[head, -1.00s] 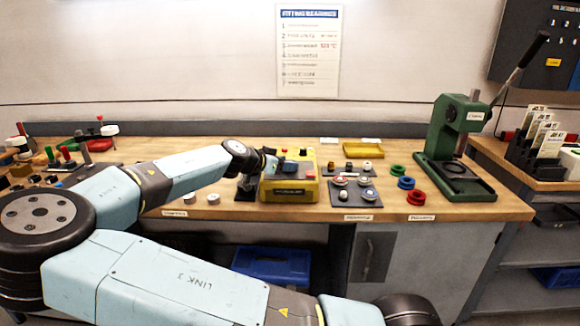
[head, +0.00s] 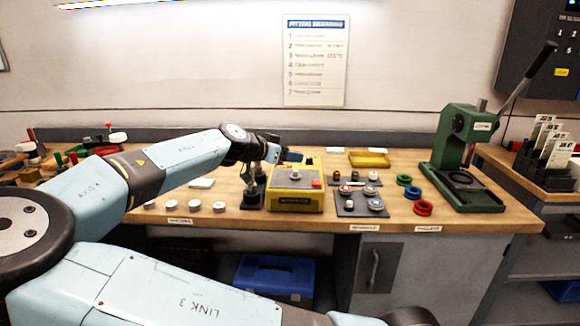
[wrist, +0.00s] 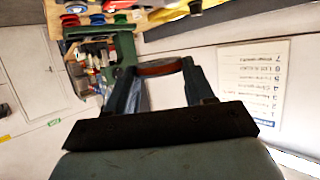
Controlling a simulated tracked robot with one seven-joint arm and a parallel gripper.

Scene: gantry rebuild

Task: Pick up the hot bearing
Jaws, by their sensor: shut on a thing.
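My gripper (wrist: 160,80) is shut on a reddish-brown curved piece, the hot bearing (wrist: 160,69), seen between the fingertips in the wrist view. Only one edge of it shows; the fingers and wrist hide the rest. In the head view my gripper (head: 290,156) is above the back left of the yellow heater (head: 296,203), apart from its top. The bearing cannot be made out there. The heater has a small grey round part (head: 295,175) on top and a red button (head: 316,183) at its right.
A dark mat (head: 345,208) with several small parts lies right of the heater. Green, blue and red rings (head: 423,208) lie beyond it, before the green press (head: 468,195). Several white discs (head: 194,205) sit left of the heater. A yellow tray (head: 370,159) stands behind.

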